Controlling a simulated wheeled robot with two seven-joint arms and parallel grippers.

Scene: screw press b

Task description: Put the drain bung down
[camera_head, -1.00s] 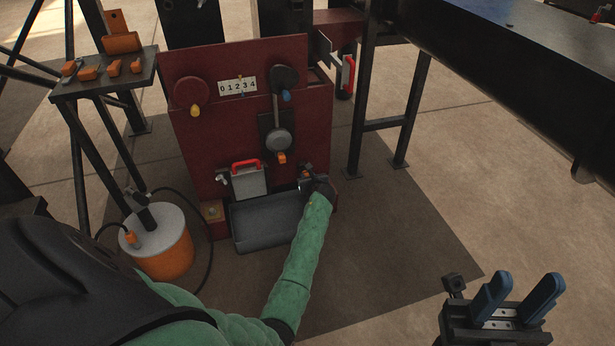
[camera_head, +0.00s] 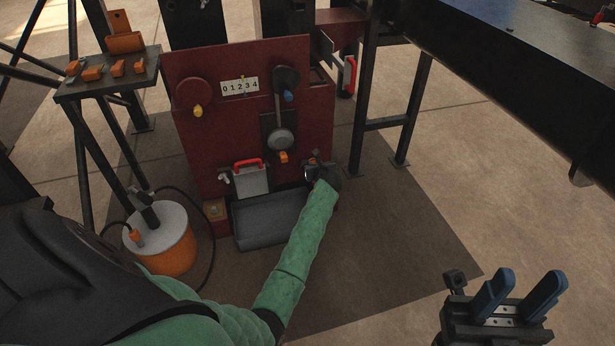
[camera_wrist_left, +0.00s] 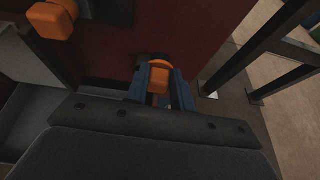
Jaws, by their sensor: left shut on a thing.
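My left gripper (camera_wrist_left: 162,92) is shut on the orange drain bung (camera_wrist_left: 158,76) in the left wrist view, with one blue finger on each side of it. A dark round rim shows just behind the bung, close to the dark red press front (camera_head: 228,130). I cannot tell whether the bung touches it. My right gripper (camera_head: 518,292) is open and empty at the lower right, away from the press.
A grey tray (camera_head: 268,222) lies left of my left wrist. Above it are a red-handled grey box (camera_head: 250,180) and an orange knob (camera_head: 284,157). An orange drum (camera_head: 165,250) stands at left.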

